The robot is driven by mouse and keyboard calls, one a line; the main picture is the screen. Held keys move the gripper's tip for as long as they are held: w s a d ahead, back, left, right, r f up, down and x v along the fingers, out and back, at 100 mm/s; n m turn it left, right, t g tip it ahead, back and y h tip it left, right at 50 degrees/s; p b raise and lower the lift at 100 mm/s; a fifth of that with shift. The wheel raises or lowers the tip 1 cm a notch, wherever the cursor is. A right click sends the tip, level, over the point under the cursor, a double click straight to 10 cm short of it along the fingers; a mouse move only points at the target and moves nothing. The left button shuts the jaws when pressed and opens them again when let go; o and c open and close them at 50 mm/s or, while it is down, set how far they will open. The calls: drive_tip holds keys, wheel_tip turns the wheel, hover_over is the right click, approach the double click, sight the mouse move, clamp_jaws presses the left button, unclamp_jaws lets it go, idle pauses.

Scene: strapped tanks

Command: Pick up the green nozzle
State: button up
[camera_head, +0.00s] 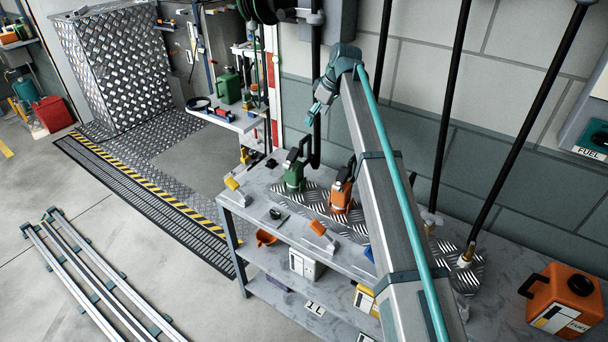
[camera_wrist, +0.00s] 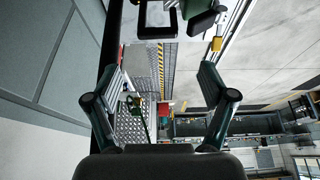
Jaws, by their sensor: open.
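The green nozzle (camera_head: 294,176) stands upright on the metal workbench (camera_head: 262,211), left of an orange nozzle (camera_head: 341,190). Both have black handles. My gripper (camera_head: 314,112) is in the air above and a little right of the green nozzle, clear of it. In the wrist view my gripper (camera_wrist: 163,82) has its two fingers spread wide with nothing between them. A green shape (camera_wrist: 202,22) beside a black loop is cut by the top edge there; I cannot tell for sure whether it is the nozzle.
A black hose (camera_head: 315,80) hangs on the wall close to my gripper. Behind the bench, a shelf carries a green can (camera_head: 229,86). An orange fuel can (camera_head: 566,302) stands at the right. Rails (camera_head: 95,280) lie on the floor at left.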

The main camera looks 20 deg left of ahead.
sight(306, 137)
drive_tip(key=shift+p+x, duration=2.1)
drive_tip(key=shift+x, duration=3.2)
drive_tip(key=shift+w, duration=0.15)
clamp_jaws()
